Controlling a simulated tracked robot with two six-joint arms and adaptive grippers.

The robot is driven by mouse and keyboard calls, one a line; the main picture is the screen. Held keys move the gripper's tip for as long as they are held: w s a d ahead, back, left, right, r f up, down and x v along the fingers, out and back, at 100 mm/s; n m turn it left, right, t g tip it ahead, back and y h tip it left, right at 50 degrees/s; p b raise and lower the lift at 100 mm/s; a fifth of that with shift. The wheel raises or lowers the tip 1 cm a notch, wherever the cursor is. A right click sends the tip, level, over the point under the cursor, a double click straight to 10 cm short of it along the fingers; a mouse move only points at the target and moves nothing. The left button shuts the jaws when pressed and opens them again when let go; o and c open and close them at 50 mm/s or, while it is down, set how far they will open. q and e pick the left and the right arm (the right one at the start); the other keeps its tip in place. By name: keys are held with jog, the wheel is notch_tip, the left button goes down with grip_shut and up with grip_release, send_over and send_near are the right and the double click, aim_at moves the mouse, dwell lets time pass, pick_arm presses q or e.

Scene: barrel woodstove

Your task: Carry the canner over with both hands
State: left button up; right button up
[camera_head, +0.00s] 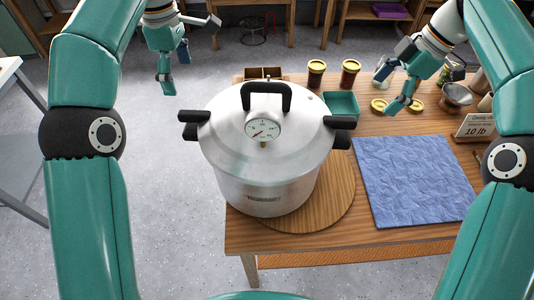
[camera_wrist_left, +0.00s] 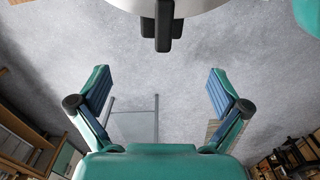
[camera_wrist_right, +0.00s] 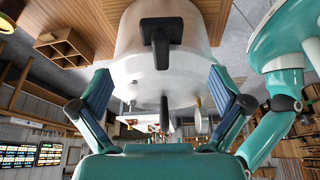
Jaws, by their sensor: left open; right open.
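The canner (camera_head: 265,165) is a large silver pot with a dial gauge on its lid, a black top handle and black side handles. It stands upright on a round wooden board (camera_head: 335,205) at the table's left end. My left gripper (camera_head: 177,72) is open and empty, beyond and left of the pot, apart from it. In the left wrist view a black side handle (camera_wrist_left: 163,25) shows ahead of the open fingers (camera_wrist_left: 160,88). My right gripper (camera_head: 395,95) is open, over the table right of the pot. In the right wrist view the canner (camera_wrist_right: 165,60) and its side handle (camera_wrist_right: 160,40) show ahead of the fingers.
A blue cloth (camera_head: 412,180) lies right of the board on the wooden table (camera_head: 300,238). Behind are a green tray (camera_head: 342,103), two jars (camera_head: 350,74), yellow lids (camera_head: 379,105) and a metal funnel (camera_head: 456,95). A "10 lb" card (camera_head: 477,128) stands at right.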

aim_at(193, 126)
pick_arm(q)
notch_tip(193, 126, down, 16)
jog(key=shift+s+r, duration=0.1)
jog(key=shift+s, duration=0.05)
pick_arm(e)
jog(key=x, duration=1.6)
jog(key=shift+s, duration=0.1)
